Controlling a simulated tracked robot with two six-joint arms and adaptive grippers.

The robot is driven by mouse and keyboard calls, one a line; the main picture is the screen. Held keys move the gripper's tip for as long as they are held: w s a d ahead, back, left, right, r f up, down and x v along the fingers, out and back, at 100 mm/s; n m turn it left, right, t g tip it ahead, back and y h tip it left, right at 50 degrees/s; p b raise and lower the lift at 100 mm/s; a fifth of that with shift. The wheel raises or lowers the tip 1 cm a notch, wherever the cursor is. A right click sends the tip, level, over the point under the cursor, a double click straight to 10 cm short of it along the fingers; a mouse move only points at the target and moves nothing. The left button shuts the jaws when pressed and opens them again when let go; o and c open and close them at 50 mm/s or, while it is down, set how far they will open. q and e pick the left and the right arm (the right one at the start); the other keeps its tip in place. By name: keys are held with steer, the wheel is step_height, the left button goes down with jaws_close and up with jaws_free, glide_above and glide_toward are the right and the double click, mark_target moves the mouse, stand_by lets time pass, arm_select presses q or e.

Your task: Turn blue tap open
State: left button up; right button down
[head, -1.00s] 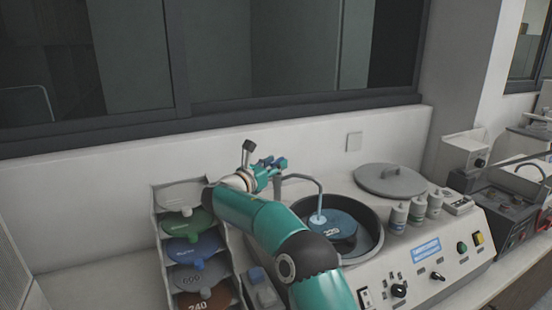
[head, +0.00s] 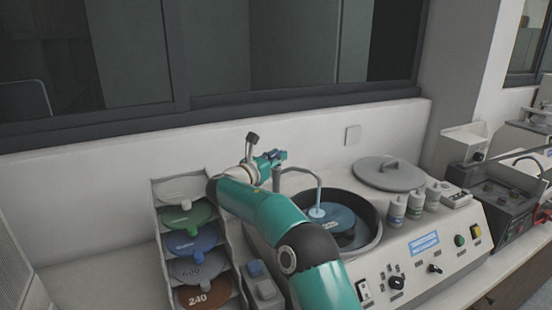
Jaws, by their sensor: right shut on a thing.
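The tap is a thin grey curved spout (head: 305,170) on a post at the back left of the machine. Its outlet end, pale blue, hangs over a blue disc (head: 335,219) in the round bowl. My right gripper (head: 275,157) is at the top of the tap post, shut on the small blue tap handle (head: 279,155). The fingers and wrist hide most of the handle, so its exact angle is hard to tell. My left gripper is not in view.
A rack (head: 160,240) of coloured discs stands left of the machine. A grey round lid (head: 388,173) and several bottles (head: 415,204) sit on the machine's right. Its front panel (head: 425,262) has knobs and buttons. The wall is close behind.

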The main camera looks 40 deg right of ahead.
steer(key=shift+n+t+b, duration=0.3)
steer(key=shift+t+b, duration=0.2)
steer(key=shift+b, duration=0.15)
steer(key=n+t+y+b, duration=0.3)
steer(key=n+t+b, duration=0.1)
steer(key=t+b, duration=0.1)
steer(key=n+t+y+b, duration=0.4)
steer(key=t+b, duration=0.1)
steer(key=b, duration=0.1)
steer(key=shift+s+d, duration=0.1)
steer(key=shift+d, duration=0.05)
steer(key=n+t+y+b, duration=0.1)
steer(key=n+y+b, duration=0.1)
steer(key=y, duration=0.1)
steer(key=shift+r, duration=0.1)
steer(key=shift+n+t+y, duration=0.6)
steer(key=shift+y, duration=0.4)
steer(key=shift+w, duration=0.2)
steer(key=c, duration=1.2)
jaws_free()
steer(key=shift+s+a, duration=0.15)
steer(key=shift+a, duration=0.05)
